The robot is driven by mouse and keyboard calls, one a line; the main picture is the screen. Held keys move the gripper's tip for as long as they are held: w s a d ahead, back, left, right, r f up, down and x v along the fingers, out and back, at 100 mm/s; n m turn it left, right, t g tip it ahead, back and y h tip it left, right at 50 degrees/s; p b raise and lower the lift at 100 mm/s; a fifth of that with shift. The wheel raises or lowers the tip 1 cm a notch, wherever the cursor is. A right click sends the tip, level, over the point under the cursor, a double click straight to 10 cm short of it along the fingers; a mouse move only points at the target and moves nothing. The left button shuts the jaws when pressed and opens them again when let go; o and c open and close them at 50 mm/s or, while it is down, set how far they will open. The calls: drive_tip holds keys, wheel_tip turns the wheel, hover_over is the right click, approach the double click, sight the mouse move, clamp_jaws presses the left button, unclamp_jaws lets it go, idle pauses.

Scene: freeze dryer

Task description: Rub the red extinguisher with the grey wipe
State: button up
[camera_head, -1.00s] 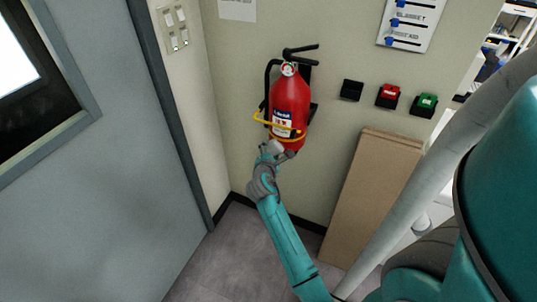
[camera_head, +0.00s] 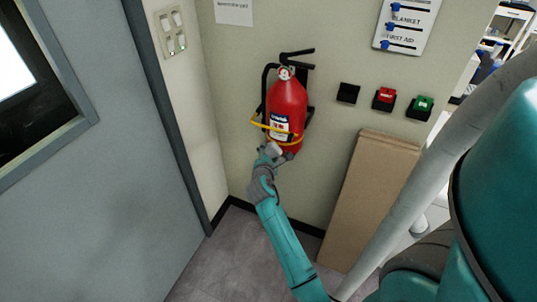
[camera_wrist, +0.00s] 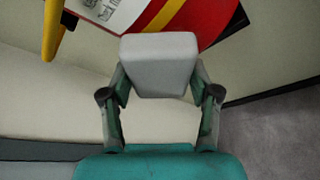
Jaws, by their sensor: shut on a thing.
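The red extinguisher (camera_head: 287,104) hangs upright on the wall, with a white label, a yellow strap around it and a black handle and hose on top. My gripper (camera_head: 268,156) is at its lower left front. In the wrist view my gripper (camera_wrist: 160,92) is shut on the grey wipe (camera_wrist: 160,62), a pale block between the fingers. The wipe also shows small in the head view (camera_head: 273,149), in front of the extinguisher's bottom. In the wrist view the extinguisher (camera_wrist: 212,18) is right behind the wipe's top edge; I cannot tell whether they touch.
A grey door (camera_head: 90,200) stands on the left. A brown board (camera_head: 365,200) leans on the wall at the lower right. Black, red (camera_head: 384,98) and green (camera_head: 420,107) wall boxes are to the right of the extinguisher. Grey floor shows below.

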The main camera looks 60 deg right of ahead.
sight(281, 153)
drive_tip(key=shift+d, duration=0.8)
drive_tip(key=shift+s, duration=1.9)
drive_tip(key=shift+d, duration=0.2)
drive_tip(key=shift+w, duration=2)
drive_tip(key=a, duration=0.6)
drive_tip(key=shift+s, duration=0.25)
